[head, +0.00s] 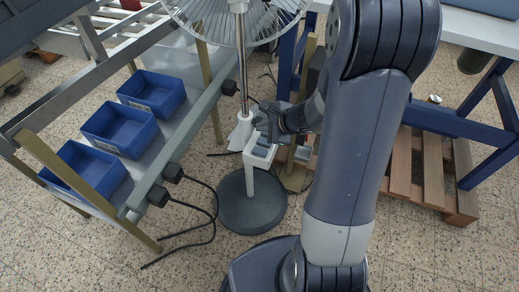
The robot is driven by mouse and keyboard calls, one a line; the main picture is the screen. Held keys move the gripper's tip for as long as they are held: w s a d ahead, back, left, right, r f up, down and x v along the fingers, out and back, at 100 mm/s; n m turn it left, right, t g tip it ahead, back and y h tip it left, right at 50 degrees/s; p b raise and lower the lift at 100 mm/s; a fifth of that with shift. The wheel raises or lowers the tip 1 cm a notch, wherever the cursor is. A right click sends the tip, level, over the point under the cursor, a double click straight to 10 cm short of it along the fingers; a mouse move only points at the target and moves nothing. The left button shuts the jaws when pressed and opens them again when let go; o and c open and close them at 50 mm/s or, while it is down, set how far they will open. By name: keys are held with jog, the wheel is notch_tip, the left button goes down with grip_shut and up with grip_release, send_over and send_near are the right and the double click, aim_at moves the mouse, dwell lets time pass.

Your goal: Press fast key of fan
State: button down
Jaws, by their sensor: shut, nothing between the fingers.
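The fan stands at the centre of the head view, with its wire cage (240,18) cut off by the top edge. Its pole (243,75) runs down to a round dark base (253,212) on the floor. A white control box (258,158) is on the pole, with grey keys on its upper side. My gripper (264,130) is shut and empty, at the upper part of this box, close above the keys. I cannot tell whether it touches a key. The gripper and wrist partly cover the box, and key labels are too small to read.
A metal rack with several blue bins (120,130) stands on the left. Black cables (212,200) lie on the floor beside the fan base. A wooden pallet (425,172) and a blue-legged table (475,28) are on the right.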

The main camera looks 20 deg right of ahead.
jog(key=b, duration=0.6)
send_over(263, 152)
notch_tip(263, 152, down, 7)
jog(key=shift+f, duration=0.15)
jog(key=shift+f+b, duration=0.75)
jog(key=shift+b, duration=0.2)
dwell(0.9)
jog(key=shift+f+b, duration=0.45)
jog(key=shift+b, duration=0.15)
jog(key=shift+f+b, duration=0.4)
jog(key=shift+b, duration=0.1)
dwell(0.4)
jog(key=shift+r, duration=0.1)
jog(key=shift+r+p, duration=0.65)
jog(key=shift+r, duration=0.15)
jog(key=shift+r, duration=0.1)
notch_tip(263, 152, up, 5)
jog(key=p, duration=0.4)
